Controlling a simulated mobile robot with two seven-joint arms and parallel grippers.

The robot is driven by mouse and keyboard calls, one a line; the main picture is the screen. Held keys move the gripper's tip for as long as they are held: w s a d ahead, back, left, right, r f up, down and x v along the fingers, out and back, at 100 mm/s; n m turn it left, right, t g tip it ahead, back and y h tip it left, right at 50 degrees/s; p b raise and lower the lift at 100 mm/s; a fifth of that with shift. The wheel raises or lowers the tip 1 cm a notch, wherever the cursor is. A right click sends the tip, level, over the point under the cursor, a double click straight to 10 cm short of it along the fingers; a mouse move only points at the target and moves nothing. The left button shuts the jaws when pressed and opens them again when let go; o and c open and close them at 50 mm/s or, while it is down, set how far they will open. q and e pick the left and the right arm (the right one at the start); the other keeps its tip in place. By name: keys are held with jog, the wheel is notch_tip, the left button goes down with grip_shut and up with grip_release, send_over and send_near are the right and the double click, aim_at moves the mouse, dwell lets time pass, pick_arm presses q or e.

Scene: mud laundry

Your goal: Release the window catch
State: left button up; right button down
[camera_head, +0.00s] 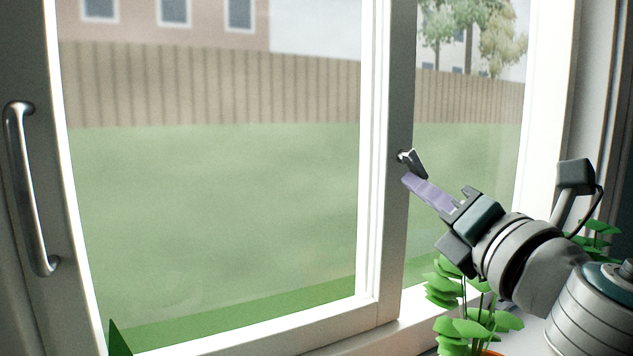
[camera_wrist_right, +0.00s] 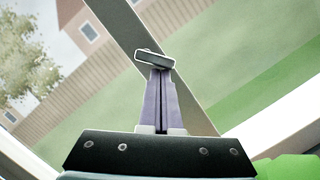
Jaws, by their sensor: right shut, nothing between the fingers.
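The window catch (camera_head: 417,163) is a small dark lever on a pale mount on the window's middle upright (camera_head: 396,230). It is tilted, running down to the right from its mount in the head view. My right gripper (camera_head: 407,179) has purple fingers, shut together with nothing between them. Its tips are at the catch, just below the lever. In the right wrist view the catch (camera_wrist_right: 154,61) lies across the far end of the fingers (camera_wrist_right: 160,72); I cannot tell whether they touch. My left gripper is not in view.
A silver pull handle (camera_head: 30,190) is on the window frame at the left. A green leafy plant (camera_head: 472,325) stands below my right arm, with more leaves (camera_head: 597,240) at the right. The space before the large left pane (camera_head: 210,210) is mostly clear.

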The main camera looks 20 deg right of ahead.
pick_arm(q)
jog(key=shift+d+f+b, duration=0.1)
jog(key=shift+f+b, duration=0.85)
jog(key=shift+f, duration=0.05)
pick_arm(e)
jog(key=shift+w+d+n+t+y, duration=0.15)
jog(key=shift+d+n+y, duration=0.15)
jog(key=shift+n, duration=0.8)
jog(key=shift+s+d+n+t+y, duration=0.1)
jog(key=shift+d+n+t+y, duration=0.15)
jog(key=shift+n, duration=0.85)
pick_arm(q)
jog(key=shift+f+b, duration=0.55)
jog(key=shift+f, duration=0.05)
pick_arm(e)
jog(key=shift+w+d+r+n+y, duration=0.1)
jog(key=shift+d+n+y, duration=0.15)
jog(key=shift+n, duration=0.55)
jog(key=shift+d+r+n+y, duration=0.1)
jog(key=shift+n+y, duration=0.2)
jog(key=shift+n, duration=0.5)
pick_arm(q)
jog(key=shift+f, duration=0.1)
pick_arm(e)
jog(key=shift+d+r+n+y, duration=0.15)
jog(key=shift+n+y, duration=0.25)
jog(key=shift+n, duration=0.3)
